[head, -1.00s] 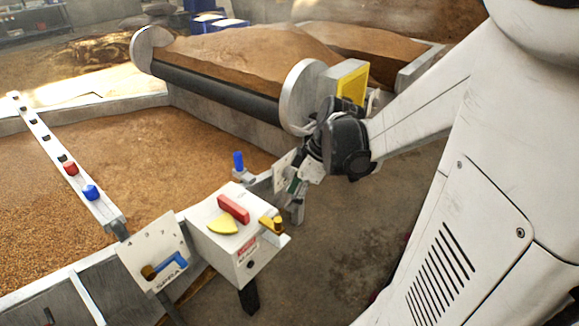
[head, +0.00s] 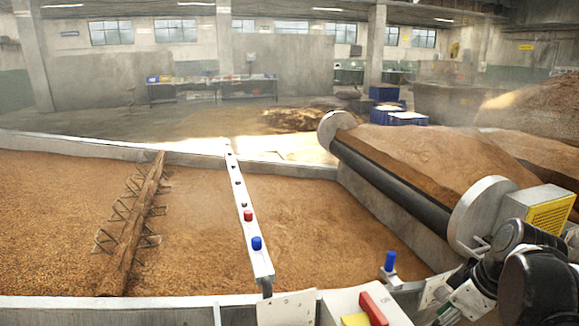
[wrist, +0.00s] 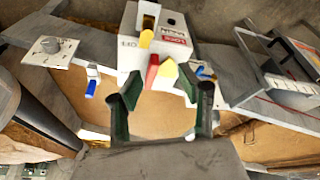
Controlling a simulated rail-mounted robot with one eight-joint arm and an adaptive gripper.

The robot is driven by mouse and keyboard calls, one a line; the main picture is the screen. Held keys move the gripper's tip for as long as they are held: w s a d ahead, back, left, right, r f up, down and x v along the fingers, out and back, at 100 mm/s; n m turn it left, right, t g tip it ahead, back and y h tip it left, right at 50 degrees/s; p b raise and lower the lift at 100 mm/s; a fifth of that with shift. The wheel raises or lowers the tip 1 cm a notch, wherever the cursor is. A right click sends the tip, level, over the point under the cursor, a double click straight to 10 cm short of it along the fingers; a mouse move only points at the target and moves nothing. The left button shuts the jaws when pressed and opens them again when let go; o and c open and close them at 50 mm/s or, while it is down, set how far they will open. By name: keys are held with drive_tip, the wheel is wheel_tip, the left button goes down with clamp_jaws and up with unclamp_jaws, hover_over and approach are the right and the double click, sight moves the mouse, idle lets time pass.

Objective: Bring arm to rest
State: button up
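My gripper (head: 456,298) is at the lower right of the head view, beside the concrete bed wall and right of the white control box (head: 338,309). In the wrist view my gripper (wrist: 163,100) shows two dark green fingers spread apart with nothing held between them. Beyond the fingers, the control box (wrist: 128,52) shows its red handle (wrist: 152,72), a yellow piece (wrist: 166,74) and a yellow-orange lever (wrist: 146,38). The gripper looks apart from the box, though the exact gap is hard to tell. In the head view the arm's lower part is cut off.
A roller drum (head: 400,195) with a yellow-grilled motor (head: 545,215) stands close behind my arm. A blue knob (head: 390,262) sits on the bed's edge. A rail (head: 240,205) with red and blue buttons crosses the grain bed (head: 60,200). A wooden rake beam (head: 130,225) spans the left.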

drive_tip(key=s+a+r+m+t+h+p, duration=0.1)
drive_tip(key=s+a+r+m+t+p, duration=0.2)
drive_tip(key=a+r, duration=0.35)
drive_tip(key=s+a+r+m+t+h+p, duration=0.1)
drive_tip(key=s+a+r+m+p, duration=0.15)
drive_tip(key=a+r+m, duration=0.35)
wheel_tip(320, 180, down, 8)
drive_tip(key=n+b, duration=0.1)
drive_tip(key=b, duration=0.7)
drive_tip(key=shift+d+f+b, duration=0.15)
drive_tip(key=shift+f+b, duration=0.05)
drive_tip(key=shift+b, duration=0.1)
drive_tip(key=shift+w, duration=0.1)
idle(0.6)
